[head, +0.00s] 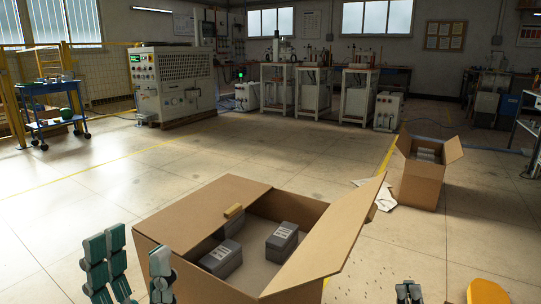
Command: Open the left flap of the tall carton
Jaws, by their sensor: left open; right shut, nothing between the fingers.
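A large open-topped brown carton (190,262) stands close in front of me in the head view. Grey boxes (283,239) lie inside. My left gripper (138,265) is open and empty beside the carton's near left side; I cannot tell whether it touches. My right gripper (408,291) is shut and empty at the bottom edge, right of the carton.
A smaller open carton (420,184) stands further back on the right, with a crumpled paper sheet (373,196) beside it. A blue cart (55,115) and a large control cabinet (174,85) stand at the back left. The floor left of the near carton is clear.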

